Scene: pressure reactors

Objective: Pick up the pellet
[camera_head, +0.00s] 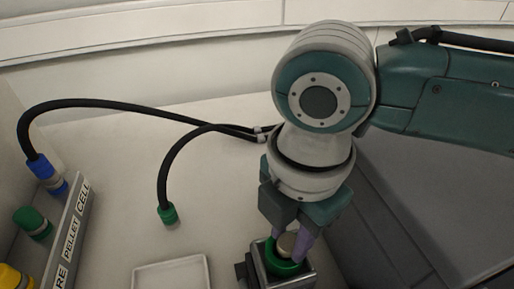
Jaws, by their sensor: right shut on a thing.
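My right gripper (290,243) points down at the lower middle of the head view, with its purplish fingers shut on a small beige rounded thing (287,243), which looks like the pellet. The pellet is partly hidden by the fingers. It is at the mouth of a green ring (284,266) set in a dark grey metal block (304,276); I cannot tell whether it touches the ring. My left gripper is not in view.
A white tray (140,280) lies left of the block. A black hose ends in a green connector (167,215); another ends in a blue one (41,168). A labelled rack (70,228) with green and yellow caps stands at the left. The pale surface between is clear.

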